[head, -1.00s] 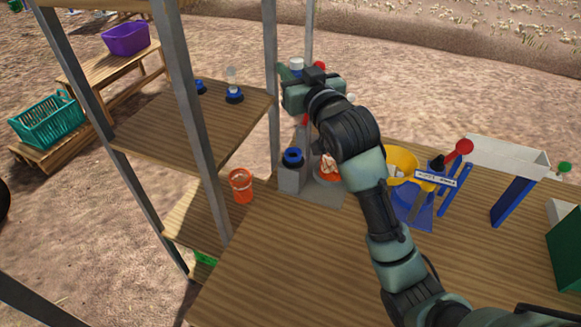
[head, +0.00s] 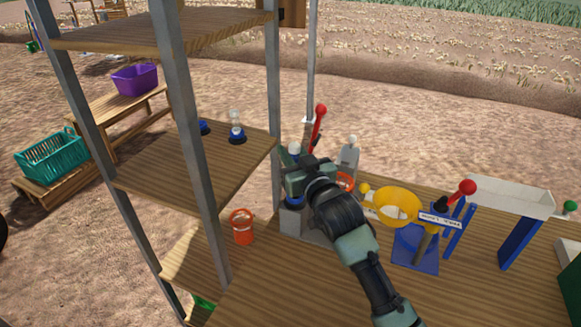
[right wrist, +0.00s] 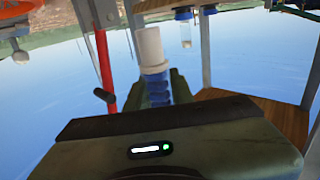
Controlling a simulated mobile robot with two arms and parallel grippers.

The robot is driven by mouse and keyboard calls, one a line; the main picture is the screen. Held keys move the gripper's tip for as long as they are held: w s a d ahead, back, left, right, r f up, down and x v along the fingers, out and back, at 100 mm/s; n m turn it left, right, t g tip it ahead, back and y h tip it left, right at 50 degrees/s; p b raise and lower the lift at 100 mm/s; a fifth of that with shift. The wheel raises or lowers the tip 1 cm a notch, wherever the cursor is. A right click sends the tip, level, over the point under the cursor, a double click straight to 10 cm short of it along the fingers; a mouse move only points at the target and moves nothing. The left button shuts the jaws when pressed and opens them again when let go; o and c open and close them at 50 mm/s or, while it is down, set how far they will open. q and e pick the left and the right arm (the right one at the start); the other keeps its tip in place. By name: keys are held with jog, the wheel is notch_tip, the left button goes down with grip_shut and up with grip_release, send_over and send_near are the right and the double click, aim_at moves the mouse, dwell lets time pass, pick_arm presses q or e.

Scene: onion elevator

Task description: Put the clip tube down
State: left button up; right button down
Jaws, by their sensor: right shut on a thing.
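The clip tube, with a white top and a blue ribbed lower part, is upright between the fingers of my right gripper (head: 288,163). In the right wrist view the tube (right wrist: 151,52) stands between the dark green fingers, and its lower end is hidden. I cannot tell whether the tube touches the block. My left gripper is not in view.
A yellow funnel (head: 397,206) on a blue stand is to the right. The shelf (head: 150,178) with small blue-based jars is to the left, behind grey posts. An orange bucket (head: 242,228) stands below it.

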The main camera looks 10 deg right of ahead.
jog(key=shift+f, duration=2.25)
jog(key=shift+f, duration=0.2)
jog(key=c, duration=1.2)
grip_release()
jog(key=shift+c, duration=0.2)
jog(key=shift+r, duration=0.1)
jog(key=shift+s+r, duration=0.1)
jog(key=s+d+b, duration=0.1)
jog(key=s+d, duration=0.1)
jog(key=s, duration=0.9)
jog(key=shift+s+d, duration=0.2)
jog(key=shift+s, duration=0.1)
